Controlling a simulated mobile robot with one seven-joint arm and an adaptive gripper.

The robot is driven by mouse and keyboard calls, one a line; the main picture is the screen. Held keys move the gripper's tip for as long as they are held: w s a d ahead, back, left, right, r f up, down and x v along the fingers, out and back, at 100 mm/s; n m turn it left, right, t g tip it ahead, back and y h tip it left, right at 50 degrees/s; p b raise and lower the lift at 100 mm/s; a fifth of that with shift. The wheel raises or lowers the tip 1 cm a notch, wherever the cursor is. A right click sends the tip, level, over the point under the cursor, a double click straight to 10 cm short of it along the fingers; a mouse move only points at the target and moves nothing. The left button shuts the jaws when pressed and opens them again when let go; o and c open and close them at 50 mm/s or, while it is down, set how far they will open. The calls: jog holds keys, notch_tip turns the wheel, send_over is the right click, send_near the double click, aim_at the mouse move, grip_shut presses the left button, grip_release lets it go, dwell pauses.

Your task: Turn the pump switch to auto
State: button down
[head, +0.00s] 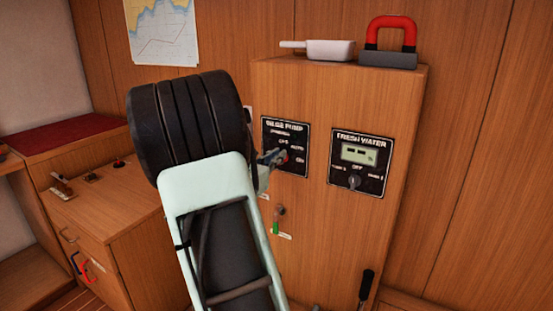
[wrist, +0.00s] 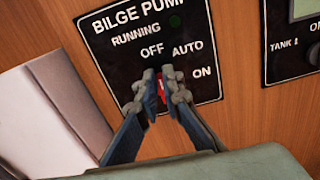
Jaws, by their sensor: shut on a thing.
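The black bilge pump panel (head: 270,134) is on the front of a wooden cabinet. In the wrist view the panel (wrist: 113,48) carries the words running, off, auto and on, with a dark green lamp near running. The red pump switch (wrist: 161,88) sits below off and auto, mostly hidden between my fingers. My gripper (wrist: 164,84) is shut on this switch, one finger on each side. In the head view my gripper (head: 272,158) reaches the panel from the left. Which word the switch points to cannot be told.
A fresh water panel (head: 372,182) with its own knob (head: 354,182) is close on the right. A key with a green tag (head: 276,228) hangs below. A white scoop (head: 330,49) and a red-handled grey block (head: 388,59) stand on the cabinet top.

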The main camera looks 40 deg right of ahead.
jog(key=m+b, duration=0.2)
jog(key=b, duration=0.2)
jog(key=m+b, duration=0.3)
jog(key=b, duration=0.2)
jog(key=s+m+b, duration=0.1)
jog(key=m+b, duration=0.2)
jog(key=b, duration=0.1)
jog(key=shift+s+d+f, duration=0.1)
jog(key=shift+d+f, duration=0.05)
jog(key=shift+f, duration=0.15)
jog(key=shift+m, duration=0.3)
jog(key=c, duration=2.1)
grip_release()
